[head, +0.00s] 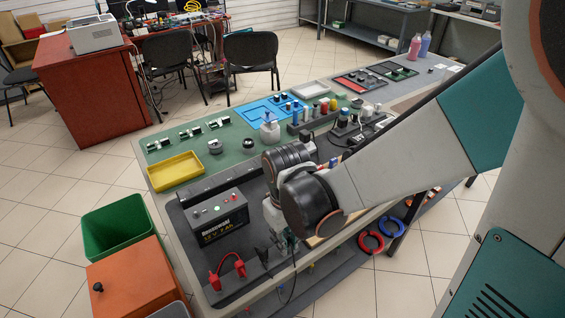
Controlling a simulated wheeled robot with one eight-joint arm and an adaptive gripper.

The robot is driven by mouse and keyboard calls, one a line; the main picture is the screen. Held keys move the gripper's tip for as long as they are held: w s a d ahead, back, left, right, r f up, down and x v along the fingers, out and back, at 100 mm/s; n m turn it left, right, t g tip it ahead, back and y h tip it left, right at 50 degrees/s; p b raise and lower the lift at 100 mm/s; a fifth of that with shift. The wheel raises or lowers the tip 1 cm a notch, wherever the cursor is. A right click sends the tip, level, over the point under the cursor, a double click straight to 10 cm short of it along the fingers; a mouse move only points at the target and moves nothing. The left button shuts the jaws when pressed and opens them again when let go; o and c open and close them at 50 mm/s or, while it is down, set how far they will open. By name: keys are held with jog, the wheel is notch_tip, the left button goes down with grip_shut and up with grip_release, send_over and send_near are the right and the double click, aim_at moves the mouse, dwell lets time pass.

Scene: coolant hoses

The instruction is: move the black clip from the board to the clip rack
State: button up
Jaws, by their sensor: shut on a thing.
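My gripper (284,236) is in the middle of the head view, pointing down beside the battery, partly hidden by my own wrist and forearm. It is shut on the black clip (279,243), which shows only as a small dark shape at the fingertips. A thin black cable hangs below it over the front edge. The dark board (185,222) carries a black 12 V battery (214,222) to the left of my gripper. Two red clips (228,271) stand near the board's front edge. I cannot make out the clip rack for certain.
A yellow tray (175,170) and small fittings lie on the green mat behind. A green bin (115,228) and an orange cabinet (135,280) stand left of the table. Red and blue rings (390,225) hang at the right side.

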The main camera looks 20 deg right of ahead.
jog(key=o, duration=0.9)
jog(key=shift+f, duration=0.1)
jog(key=shift+o, duration=0.3)
jog(key=shift+o, duration=1.4)
notch_tip(320, 180, up, 9)
jog(key=p, duration=0.7)
jog(key=shift+s+p, duration=0.15)
jog(key=shift+p, duration=0.15)
